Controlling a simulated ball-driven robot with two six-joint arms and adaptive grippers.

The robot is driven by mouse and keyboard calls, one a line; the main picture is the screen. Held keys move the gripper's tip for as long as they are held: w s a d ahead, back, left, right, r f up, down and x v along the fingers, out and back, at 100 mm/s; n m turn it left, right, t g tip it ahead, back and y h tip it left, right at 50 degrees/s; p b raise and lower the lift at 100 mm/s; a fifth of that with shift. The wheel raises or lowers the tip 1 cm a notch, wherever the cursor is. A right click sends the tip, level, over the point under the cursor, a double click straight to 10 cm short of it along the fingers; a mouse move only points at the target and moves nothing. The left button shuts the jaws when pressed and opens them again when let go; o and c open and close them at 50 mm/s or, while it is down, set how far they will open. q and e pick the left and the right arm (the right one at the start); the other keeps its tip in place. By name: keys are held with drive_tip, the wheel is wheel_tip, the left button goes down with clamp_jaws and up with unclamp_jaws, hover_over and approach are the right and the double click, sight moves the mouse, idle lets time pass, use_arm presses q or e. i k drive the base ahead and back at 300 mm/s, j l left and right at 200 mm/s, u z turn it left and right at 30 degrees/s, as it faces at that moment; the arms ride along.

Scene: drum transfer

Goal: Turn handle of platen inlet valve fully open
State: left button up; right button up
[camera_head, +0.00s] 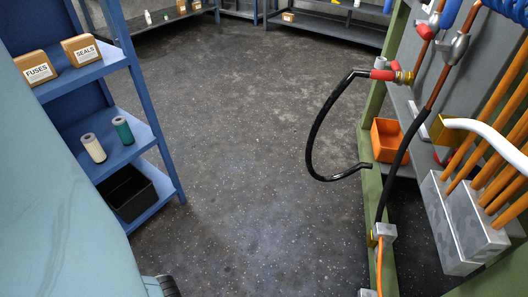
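I cannot tell for sure which part is the platen inlet valve. A red fitting with brass parts (385,74) sits on the green frame at the upper right, with a black hose (316,135) curving down from it. A second red part (424,32) sits on a copper-coloured pipe above it. Grey valve-like bodies (455,48) are on the pipes at the upper right. A small metal block (383,232) is low on the green post. No handle position can be read clearly. Neither gripper can be made out in the head view.
A blue shelf (160,158) at left holds boxes marked FUSES (36,68) and SEALS (82,50), two cylinders and a black bin (128,193). An orange bin (386,139) and orange pipes (500,115) are at right. The middle floor (240,130) is clear.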

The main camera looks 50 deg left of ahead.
sight(427, 34)
drive_tip(key=i+j, duration=0.7)
drive_tip(key=i+j+u, duration=0.05)
drive_tip(key=i, duration=0.05)
